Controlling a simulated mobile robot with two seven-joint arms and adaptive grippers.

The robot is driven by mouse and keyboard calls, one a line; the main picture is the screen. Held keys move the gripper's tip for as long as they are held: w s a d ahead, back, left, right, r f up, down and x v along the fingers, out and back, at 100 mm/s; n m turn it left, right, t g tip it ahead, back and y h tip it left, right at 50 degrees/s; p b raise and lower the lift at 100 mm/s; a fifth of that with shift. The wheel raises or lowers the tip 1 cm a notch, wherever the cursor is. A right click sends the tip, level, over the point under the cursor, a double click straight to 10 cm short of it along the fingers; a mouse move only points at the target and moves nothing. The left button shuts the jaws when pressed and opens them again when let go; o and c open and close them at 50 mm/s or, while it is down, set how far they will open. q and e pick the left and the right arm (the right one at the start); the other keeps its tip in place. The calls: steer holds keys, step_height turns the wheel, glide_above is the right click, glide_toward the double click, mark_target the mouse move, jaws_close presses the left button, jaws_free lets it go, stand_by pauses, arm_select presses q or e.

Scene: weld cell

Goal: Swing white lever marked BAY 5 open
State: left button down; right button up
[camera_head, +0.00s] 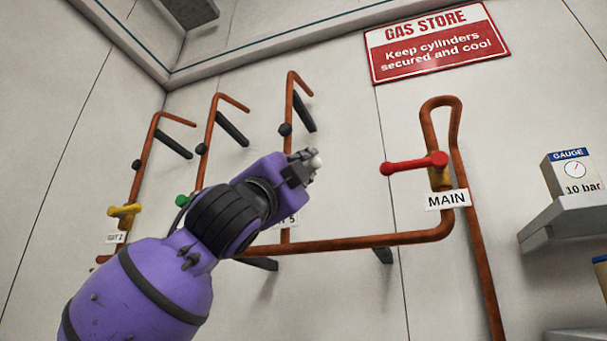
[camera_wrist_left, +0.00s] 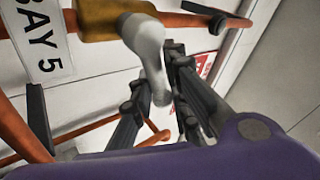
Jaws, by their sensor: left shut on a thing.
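The white lever (camera_wrist_left: 150,52) shows in the left wrist view, on a yellow valve body (camera_wrist_left: 100,20) on a copper pipe. The BAY 5 label (camera_wrist_left: 42,40) is to its left. My left gripper (camera_wrist_left: 165,95) is shut on the lever, which lies between its fingers. In the head view my left gripper (camera_head: 303,167) reaches up to the pipe, and only a small white bit of the lever (camera_head: 316,162) shows at its fingertips. The BAY 5 label (camera_head: 290,220) is partly hidden behind the gripper. My right gripper is not in view.
A red lever (camera_head: 415,163) with a MAIN label (camera_head: 447,200) is to the right. A yellow lever (camera_head: 125,211) and a green lever (camera_head: 183,200) are to the left. A shelf (camera_head: 565,220) with a gauge box (camera_head: 573,174) stands at the right edge.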

arm_select(q)
steer(key=shift+a+r+n+t+y, duration=0.2)
steer(key=shift+n+t+y, duration=0.15)
steer(key=shift+n+y, duration=0.5)
steer(key=shift+a+r+n+t+y, duration=0.1)
steer(key=shift+r+n+t+y, duration=0.2)
steer(key=shift+n+y, duration=0.5)
steer(key=shift+n, duration=0.25)
steer(key=c, duration=1.7)
jaws_free()
steer(key=shift+w+f, duration=0.1)
steer(key=shift+w, duration=0.05)
steer(key=shift+c, duration=0.2)
steer(key=v, duration=1.2)
steer(key=shift+w, duration=0.1)
